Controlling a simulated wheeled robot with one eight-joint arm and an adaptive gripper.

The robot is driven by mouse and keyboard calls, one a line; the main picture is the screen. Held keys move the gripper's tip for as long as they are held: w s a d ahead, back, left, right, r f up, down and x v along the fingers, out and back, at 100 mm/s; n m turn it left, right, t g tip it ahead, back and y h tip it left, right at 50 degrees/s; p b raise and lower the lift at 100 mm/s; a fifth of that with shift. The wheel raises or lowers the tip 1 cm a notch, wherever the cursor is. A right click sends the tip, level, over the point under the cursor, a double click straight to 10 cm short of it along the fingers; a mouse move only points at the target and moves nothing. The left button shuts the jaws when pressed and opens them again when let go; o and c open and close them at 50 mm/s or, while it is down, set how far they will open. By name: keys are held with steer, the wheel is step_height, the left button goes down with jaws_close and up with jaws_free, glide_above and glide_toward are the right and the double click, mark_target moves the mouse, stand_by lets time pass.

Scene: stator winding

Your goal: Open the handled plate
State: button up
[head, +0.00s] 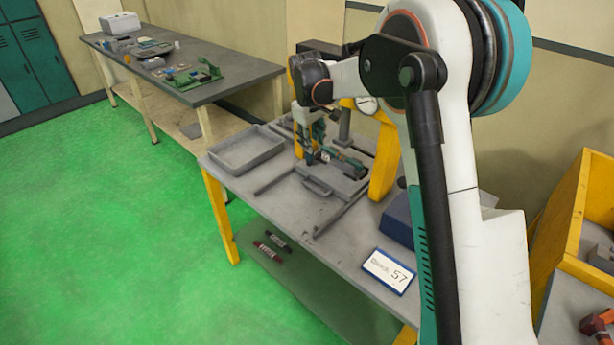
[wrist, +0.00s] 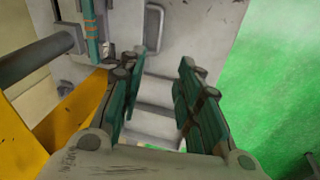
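The handled plate (head: 341,184) is a flat grey plate on the workbench, with a raised bar handle (head: 318,187) along its front edge. In the wrist view the plate (wrist: 120,15) fills the top, and its D-shaped handle (wrist: 155,27) stands just beyond my fingertips. My gripper (head: 309,152) hangs over the bench behind and slightly left of the handle. In the wrist view my gripper (wrist: 158,78) has its two teal fingers spread apart. Nothing is held between them. The fingers and the handle appear apart; their height difference is hard to judge.
A grey tray (head: 247,165) lies left of the plate. A yellow press frame (head: 386,160) stands close on the right and also shows in the wrist view (wrist: 65,125). A blue box (head: 398,218) and a label card (head: 388,270) are nearer. Green floor lies left of the bench.

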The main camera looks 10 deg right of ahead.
steer(key=n, duration=0.1)
glide_toward(310, 186)
steer(key=shift+g+h, duration=0.3)
steer(key=shift+g, duration=0.1)
steer(key=f, duration=0.2)
steer(key=w+f+b, duration=0.1)
steer(key=f, duration=0.2)
steer(key=w+f+b, duration=0.1)
steer(key=f, duration=0.1)
steer(key=shift+d+f, duration=0.4)
jaws_close()
